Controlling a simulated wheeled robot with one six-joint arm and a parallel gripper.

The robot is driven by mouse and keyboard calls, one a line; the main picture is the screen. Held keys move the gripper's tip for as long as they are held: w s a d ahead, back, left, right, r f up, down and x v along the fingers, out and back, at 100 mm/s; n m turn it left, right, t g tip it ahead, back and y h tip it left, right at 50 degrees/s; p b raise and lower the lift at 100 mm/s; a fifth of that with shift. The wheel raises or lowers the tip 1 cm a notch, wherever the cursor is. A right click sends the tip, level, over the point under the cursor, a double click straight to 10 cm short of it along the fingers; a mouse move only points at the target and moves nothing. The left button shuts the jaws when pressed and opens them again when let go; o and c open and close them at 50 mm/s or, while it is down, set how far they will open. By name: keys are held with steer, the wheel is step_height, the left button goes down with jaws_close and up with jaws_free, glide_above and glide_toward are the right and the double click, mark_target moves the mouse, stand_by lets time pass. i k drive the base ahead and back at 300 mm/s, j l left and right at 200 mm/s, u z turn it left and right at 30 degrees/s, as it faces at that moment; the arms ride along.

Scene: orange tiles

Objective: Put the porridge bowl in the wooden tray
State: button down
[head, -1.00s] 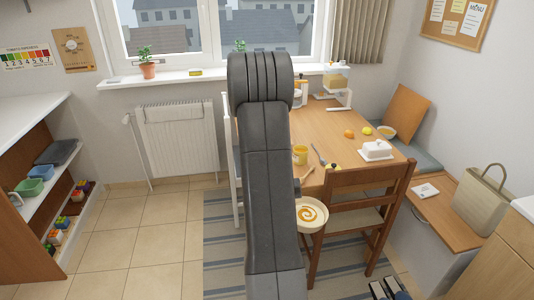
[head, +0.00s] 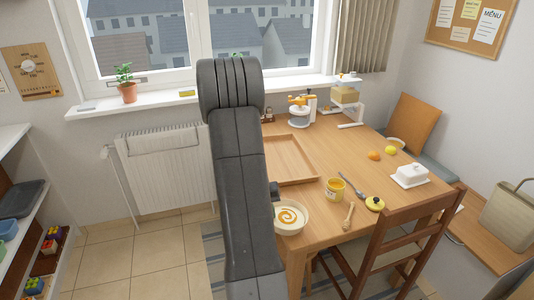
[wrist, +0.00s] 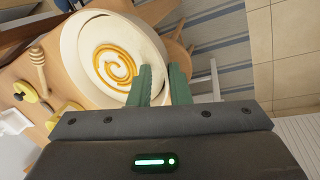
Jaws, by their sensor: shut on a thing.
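The cream porridge bowl (head: 288,221) with an orange swirl shows at the near left edge of the table, partly hidden by my arm. In the wrist view the bowl (wrist: 92,62) fills the upper left. My gripper (wrist: 160,78) has its green fingers at the bowl's rim, shut on it. The bowl looks roughly level in the head view; whether it touches the table I cannot tell. The wooden tray (head: 290,160) lies on the table behind the bowl, its left part hidden by my arm. The part of it that shows is empty.
A yellow jar (head: 335,190), a honey dipper (head: 348,216), a spoon (head: 350,186) and a yellow lid (head: 375,204) lie right of the bowl. A white butter dish (head: 410,175) stands further right. A wooden chair (head: 412,232) stands at the table's near side.

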mark_target(276, 150)
steer(key=i+j, duration=0.2)
steer(key=j, duration=0.15)
steer(key=i+j, duration=0.35)
steer(key=j, duration=0.3)
steer(key=i+j+z, duration=0.1)
steer(key=j, duration=0.25)
steer(key=i+j, duration=0.3)
